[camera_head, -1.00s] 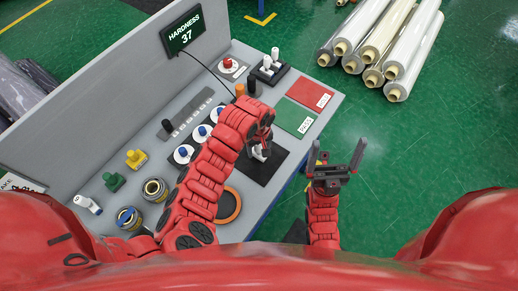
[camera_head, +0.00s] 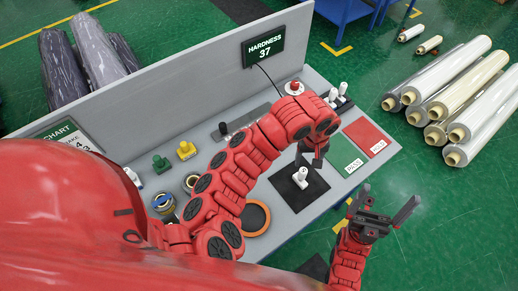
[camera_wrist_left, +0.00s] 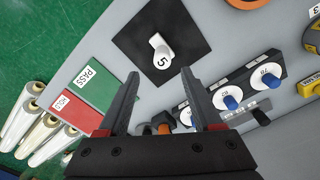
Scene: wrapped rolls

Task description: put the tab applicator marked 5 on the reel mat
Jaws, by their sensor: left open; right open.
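The white tab applicator marked 5 (camera_head: 300,177) stands on the black square mat (camera_head: 313,194) on the grey bench. In the left wrist view the applicator (camera_wrist_left: 161,52) shows its 5 and lies within the edges of the black mat (camera_wrist_left: 190,28). My left gripper (camera_head: 311,158) is open and empty, above and just behind the applicator, apart from it. Its spread fingers (camera_wrist_left: 160,78) show in the left wrist view, with the applicator beyond their tips. My right gripper (camera_head: 384,212) is open and empty, off the bench's front edge over the green floor.
Green PASS (camera_head: 342,152) and red HOLD (camera_head: 368,136) panels lie right of the mat. An orange-rimmed disc (camera_head: 255,217) lies to its left. White discs with blue knobs (camera_wrist_left: 231,102) stand behind. Wrapped rolls (camera_head: 452,90) lie on the floor.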

